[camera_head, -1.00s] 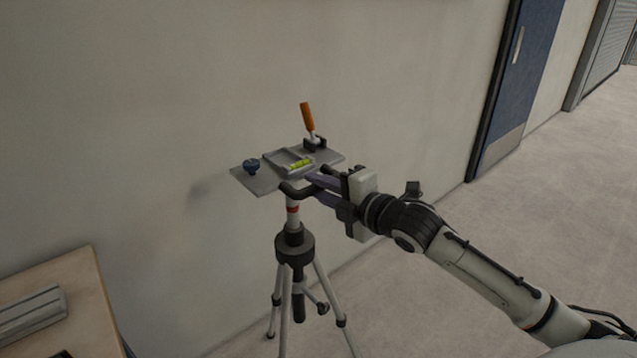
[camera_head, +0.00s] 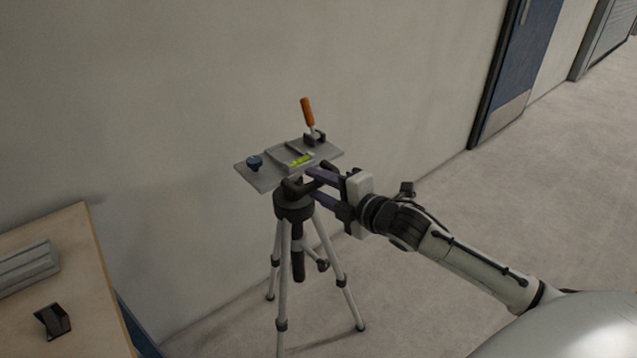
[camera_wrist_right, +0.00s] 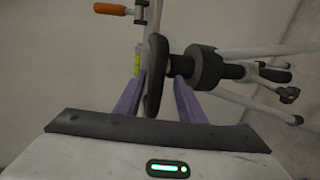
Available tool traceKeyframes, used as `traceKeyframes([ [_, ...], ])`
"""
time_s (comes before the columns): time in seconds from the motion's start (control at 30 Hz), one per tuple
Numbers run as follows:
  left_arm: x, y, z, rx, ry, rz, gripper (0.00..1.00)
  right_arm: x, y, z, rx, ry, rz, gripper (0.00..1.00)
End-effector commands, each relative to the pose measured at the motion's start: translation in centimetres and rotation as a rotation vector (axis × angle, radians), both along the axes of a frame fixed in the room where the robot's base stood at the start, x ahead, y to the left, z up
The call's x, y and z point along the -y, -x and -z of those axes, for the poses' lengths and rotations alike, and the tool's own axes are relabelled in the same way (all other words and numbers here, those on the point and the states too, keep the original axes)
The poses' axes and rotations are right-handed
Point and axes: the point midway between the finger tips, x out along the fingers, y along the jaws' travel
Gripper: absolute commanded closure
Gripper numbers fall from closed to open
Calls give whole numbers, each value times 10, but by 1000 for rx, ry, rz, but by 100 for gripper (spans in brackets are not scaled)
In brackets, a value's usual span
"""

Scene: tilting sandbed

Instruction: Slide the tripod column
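The tripod (camera_head: 281,262) stands upright on the floor near the wall. My right gripper (camera_head: 316,184) reaches in from the right under the plate. In the right wrist view its purple fingers are apart on either side of a black handle (camera_wrist_right: 157,70); the upper finger is close to it, possibly touching. My left gripper is not in view.
A wooden table (camera_head: 85,270) at the left holds a grey ribbed block (camera_head: 28,268) and a small black object (camera_head: 53,320). The wall (camera_head: 170,120) is behind the tripod. Bare floor (camera_head: 500,210) extends to the right, past a blue door (camera_head: 520,65).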

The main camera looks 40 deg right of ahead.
Motion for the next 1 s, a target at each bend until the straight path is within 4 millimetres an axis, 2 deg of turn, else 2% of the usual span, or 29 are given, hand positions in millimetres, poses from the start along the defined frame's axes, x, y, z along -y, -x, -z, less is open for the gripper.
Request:
traceKeyframes([
  [0.23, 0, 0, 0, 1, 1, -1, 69, 0, 0, -4, 8, 1, -1, 64],
  [0.37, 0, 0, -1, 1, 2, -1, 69, 1, 8, -5, 8, 1, -1, 64],
  [0.8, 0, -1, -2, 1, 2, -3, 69, 5, 76, -19, 4, 1, -2, 64],
  [1.0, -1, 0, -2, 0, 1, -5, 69, 7, 95, -23, 4, 1, 0, 64],
])
